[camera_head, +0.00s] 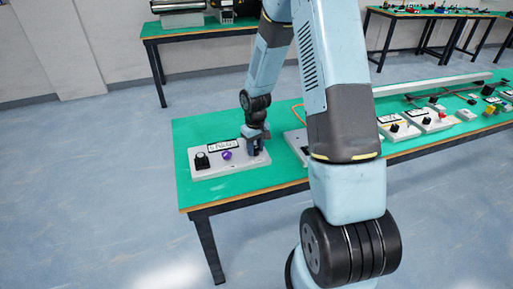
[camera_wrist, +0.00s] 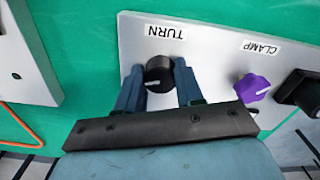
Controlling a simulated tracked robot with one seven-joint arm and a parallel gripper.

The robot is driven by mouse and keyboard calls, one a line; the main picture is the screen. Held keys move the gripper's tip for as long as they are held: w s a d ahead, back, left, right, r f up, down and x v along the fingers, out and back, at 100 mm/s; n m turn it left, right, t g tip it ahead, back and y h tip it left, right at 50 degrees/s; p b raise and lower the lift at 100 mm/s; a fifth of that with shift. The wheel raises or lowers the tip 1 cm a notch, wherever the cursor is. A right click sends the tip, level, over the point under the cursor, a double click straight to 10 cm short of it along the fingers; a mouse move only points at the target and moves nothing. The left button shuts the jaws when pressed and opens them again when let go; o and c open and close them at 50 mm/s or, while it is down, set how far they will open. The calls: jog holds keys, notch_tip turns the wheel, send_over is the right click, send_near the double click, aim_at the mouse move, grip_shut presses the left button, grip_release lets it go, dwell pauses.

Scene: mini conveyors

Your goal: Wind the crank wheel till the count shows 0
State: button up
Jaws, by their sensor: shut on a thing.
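My gripper (camera_head: 254,145) is at the right end of a light grey panel (camera_head: 230,171) on the green table. In the wrist view my gripper (camera_wrist: 158,80) has its two fingers on either side of a round black knob (camera_wrist: 159,72) and is shut on it. The knob has a white pointer line, and a TURN label (camera_wrist: 166,32) lies beside it, upside down in this view. The gripper hides this knob in the head view. I cannot make out a crank wheel or a count in either view.
A purple knob (camera_wrist: 251,87) with a CLAMP label (camera_wrist: 262,47) sits beside the held knob. A larger black part (camera_head: 201,161) stands at the panel's left end. More panels (camera_head: 400,129) line the green table (camera_head: 190,130) to the right. An orange cable (camera_wrist: 20,125) runs nearby.

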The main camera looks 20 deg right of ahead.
aim_at(256, 148)
jog(key=o, duration=1)
jog(key=shift+o, duration=0.2)
jog(key=shift+r, duration=0.15)
notch_tip(256, 148, up, 13)
jog(key=shift+r, duration=0.2)
jog(key=s+r+m+t, duration=0.2)
jog(key=s+r, duration=0.9)
jog(key=r, duration=0.5)
jog(key=s+r+t, duration=0.1)
jog(key=s+r, duration=0.3)
jog(key=s, duration=0.4)
jog(key=s+r+m+t, duration=0.1)
jog(key=s+r+t, duration=0.1)
jog(key=s, duration=0.7)
jog(key=shift+d+r+m+t, duration=0.15)
jog(key=shift+r+m+t, duration=0.15)
jog(key=shift+r, duration=0.55)
